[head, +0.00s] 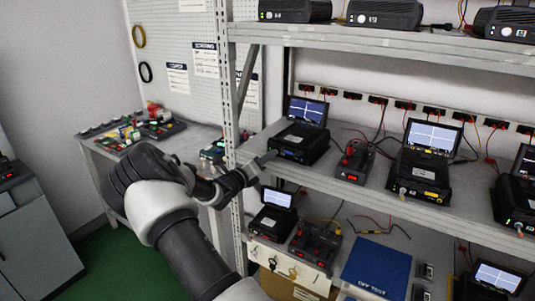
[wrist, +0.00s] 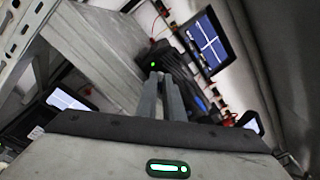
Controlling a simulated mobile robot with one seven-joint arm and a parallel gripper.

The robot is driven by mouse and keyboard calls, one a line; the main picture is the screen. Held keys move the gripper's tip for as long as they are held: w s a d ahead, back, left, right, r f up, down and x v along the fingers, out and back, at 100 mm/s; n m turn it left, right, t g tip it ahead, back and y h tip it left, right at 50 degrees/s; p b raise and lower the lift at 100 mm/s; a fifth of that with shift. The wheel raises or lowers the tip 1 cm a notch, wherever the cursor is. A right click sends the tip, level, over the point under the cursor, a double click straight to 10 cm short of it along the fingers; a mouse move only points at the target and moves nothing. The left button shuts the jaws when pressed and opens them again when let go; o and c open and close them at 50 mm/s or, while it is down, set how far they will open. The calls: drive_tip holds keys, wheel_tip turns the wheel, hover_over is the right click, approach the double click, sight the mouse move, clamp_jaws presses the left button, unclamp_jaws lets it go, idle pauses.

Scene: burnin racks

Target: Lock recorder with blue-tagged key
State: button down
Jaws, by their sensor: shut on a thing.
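A black recorder (head: 301,140) with a raised screen (head: 306,110) and a blue strip on its front stands at the left of the middle shelf. My gripper (head: 266,158) is at the left front of this recorder, its fingers pointing at it. In the wrist view my gripper (wrist: 158,82) has its fingers close together against the recorder's dark body (wrist: 178,66); a green light shows beside the tips. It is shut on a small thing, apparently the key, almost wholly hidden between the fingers. I cannot make out its tag or whether it touches the lock.
More recorders stand along the middle shelf, one with a yellow strip (head: 424,170). A red-buttoned box (head: 354,160) is right of the near recorder. The rack post (head: 229,100) rises close to my arm. Below are a key board (head: 290,262) and a blue folder (head: 376,268).

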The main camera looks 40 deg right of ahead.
drive_tip(key=shift+f, duration=0.1)
idle(0.3)
drive_tip(key=c, duration=2.3)
unclamp_jaws()
drive_tip(key=shift+o, duration=0.2)
drive_tip(key=shift+a, duration=0.1)
drive_tip(key=b+v, duration=0.1)
drive_tip(key=v, duration=1.6)
drive_tip(key=shift+s, duration=0.2)
drive_tip(key=shift+a, duration=0.1)
